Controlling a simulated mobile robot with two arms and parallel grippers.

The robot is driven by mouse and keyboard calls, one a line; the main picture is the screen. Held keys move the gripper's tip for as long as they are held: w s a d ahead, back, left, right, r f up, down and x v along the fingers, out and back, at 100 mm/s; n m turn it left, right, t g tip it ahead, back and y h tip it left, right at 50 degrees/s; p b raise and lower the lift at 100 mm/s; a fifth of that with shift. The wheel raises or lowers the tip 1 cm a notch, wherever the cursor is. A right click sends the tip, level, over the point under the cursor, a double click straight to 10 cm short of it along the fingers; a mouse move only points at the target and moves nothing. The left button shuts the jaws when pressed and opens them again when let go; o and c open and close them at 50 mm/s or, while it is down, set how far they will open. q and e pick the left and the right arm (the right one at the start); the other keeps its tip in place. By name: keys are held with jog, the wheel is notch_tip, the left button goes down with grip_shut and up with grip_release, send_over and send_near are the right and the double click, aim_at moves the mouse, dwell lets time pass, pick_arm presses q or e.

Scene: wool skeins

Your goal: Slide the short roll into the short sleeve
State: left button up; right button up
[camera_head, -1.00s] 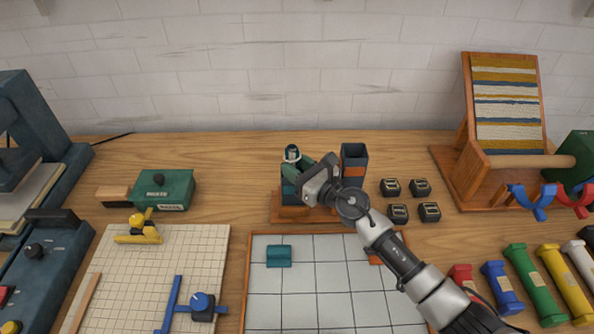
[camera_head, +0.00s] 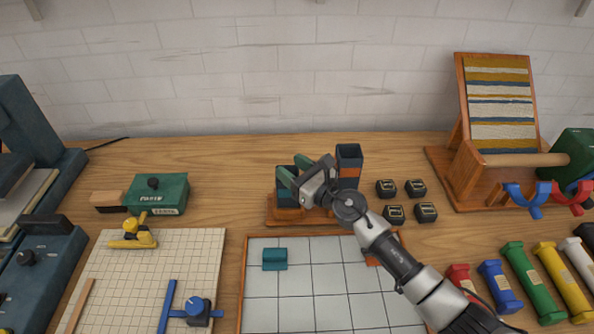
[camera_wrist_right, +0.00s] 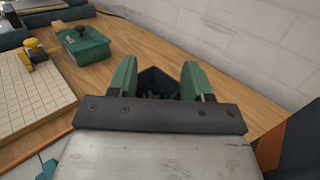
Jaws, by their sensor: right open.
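The short sleeve (camera_head: 286,199) is a dark square tube, the left and lower of two on a wooden stand. My right gripper (camera_head: 292,171) is open at the top of this sleeve. In the right wrist view, its two green fingers stand apart on either side of the sleeve's dark mouth (camera_wrist_right: 158,80). Something small and greyish shows inside the mouth, probably the top of the short roll (camera_wrist_right: 155,95); most of it is hidden. My left gripper is in no view.
A taller sleeve (camera_head: 348,160) with an orange band stands close to the right of my gripper. Several small black blocks (camera_head: 395,214) lie farther right. A tiled board (camera_head: 320,290) bearing a teal piece (camera_head: 275,259) lies in front. A green box (camera_head: 158,194) stands left.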

jog(key=f, duration=0.1)
jog(key=s+f, duration=0.1)
jog(key=f, duration=0.1)
jog(key=shift+s+d+f+g+h, duration=0.15)
jog(key=shift+s+d+g+h, duration=0.15)
jog(key=s+d+r, duration=0.2)
jog(key=s+d, duration=0.4)
jog(key=d, duration=0.1)
jog(key=shift+r, duration=0.35)
jog(key=shift+s, duration=0.1)
